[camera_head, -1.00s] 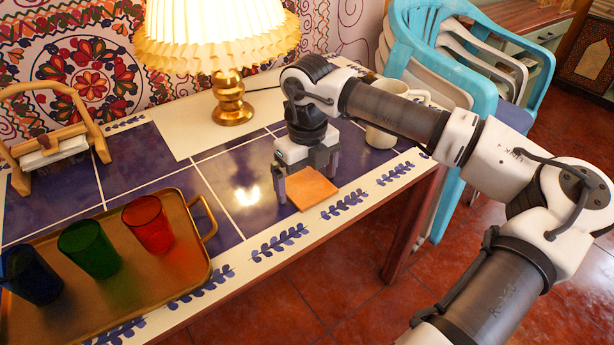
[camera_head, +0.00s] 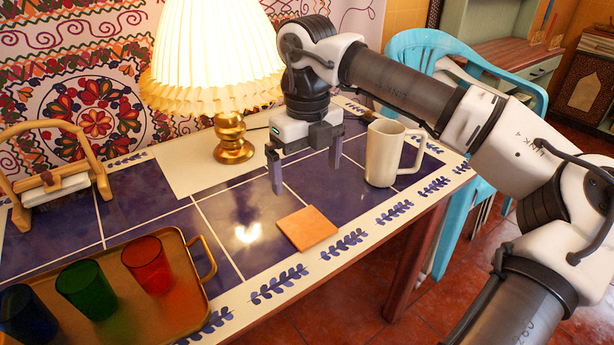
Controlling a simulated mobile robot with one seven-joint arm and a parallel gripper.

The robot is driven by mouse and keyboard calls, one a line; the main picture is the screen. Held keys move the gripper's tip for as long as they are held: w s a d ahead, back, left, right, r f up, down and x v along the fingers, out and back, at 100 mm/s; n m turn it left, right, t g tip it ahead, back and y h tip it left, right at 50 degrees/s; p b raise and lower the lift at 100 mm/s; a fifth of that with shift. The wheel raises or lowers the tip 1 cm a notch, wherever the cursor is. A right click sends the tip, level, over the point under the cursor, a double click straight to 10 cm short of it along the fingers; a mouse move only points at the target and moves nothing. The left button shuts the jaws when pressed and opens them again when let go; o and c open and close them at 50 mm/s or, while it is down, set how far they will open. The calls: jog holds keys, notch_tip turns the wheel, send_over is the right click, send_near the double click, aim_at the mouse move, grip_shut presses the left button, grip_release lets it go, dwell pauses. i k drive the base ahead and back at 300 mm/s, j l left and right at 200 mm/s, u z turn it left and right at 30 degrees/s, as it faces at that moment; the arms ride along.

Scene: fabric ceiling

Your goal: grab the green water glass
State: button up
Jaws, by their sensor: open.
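The green water glass (camera_head: 87,289) stands upright on a brass tray (camera_head: 186,316) at the lower left, between a blue glass (camera_head: 27,315) and a red glass (camera_head: 148,265). My gripper (camera_head: 306,178) is open and empty. It hangs above the tiled table, behind an orange square tile (camera_head: 306,228) and well to the right of the green glass. Nothing is between its fingers.
A white pitcher (camera_head: 383,155) stands just right of my gripper. A lit lamp (camera_head: 233,140) with a brass base stands behind, to the left. A wooden napkin holder (camera_head: 57,182) is at the far left. The blue-tiled table (camera_head: 150,222) is clear between tray and gripper.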

aim_at(83, 283)
jog(key=u, duration=1.15)
